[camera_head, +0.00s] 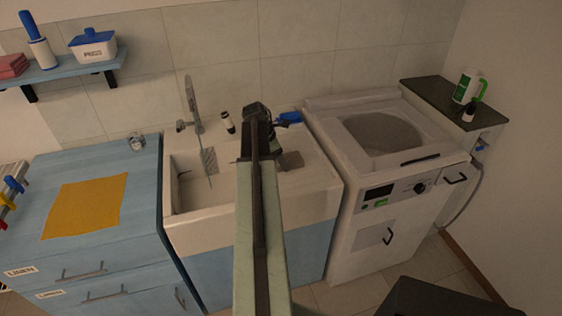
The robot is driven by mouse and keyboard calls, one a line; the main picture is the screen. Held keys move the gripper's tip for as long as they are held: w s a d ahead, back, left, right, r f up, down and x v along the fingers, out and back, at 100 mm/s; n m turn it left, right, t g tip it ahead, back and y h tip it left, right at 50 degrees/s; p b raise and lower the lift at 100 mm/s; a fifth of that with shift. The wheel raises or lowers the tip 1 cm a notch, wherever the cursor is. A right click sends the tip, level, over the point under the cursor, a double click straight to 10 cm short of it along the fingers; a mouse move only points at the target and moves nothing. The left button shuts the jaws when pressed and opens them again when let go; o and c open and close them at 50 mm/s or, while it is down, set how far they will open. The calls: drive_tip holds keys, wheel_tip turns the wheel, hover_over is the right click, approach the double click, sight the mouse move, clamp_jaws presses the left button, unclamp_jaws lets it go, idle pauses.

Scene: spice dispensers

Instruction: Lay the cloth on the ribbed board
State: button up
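A yellow-orange cloth (86,207) lies flat on the blue counter at the left. My arm reaches up the middle of the picture, and my gripper (262,125) is at its far end, over the right part of the white sink. The gripper is well to the right of the cloth and apart from it. Its fingers are small and dark, so I cannot tell whether they are open or shut. A small grey hatched piece (208,160) stands in the sink basin; it may be the ribbed board, but I cannot tell. My arm hides part of the sink.
A faucet (192,105) and a dark-and-white bottle (228,122) stand behind the basin. A blue object (289,118) lies beside my gripper. A glass jar (136,142) sits on the counter. A white washing machine (385,180) stands to the right, with a detergent jug (465,88) beyond.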

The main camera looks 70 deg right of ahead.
drive_tip(key=shift+o, duration=0.6)
drive_tip(key=shift+r, duration=0.2)
drive_tip(key=p+v, duration=1.1)
drive_tip(key=v, duration=0.1)
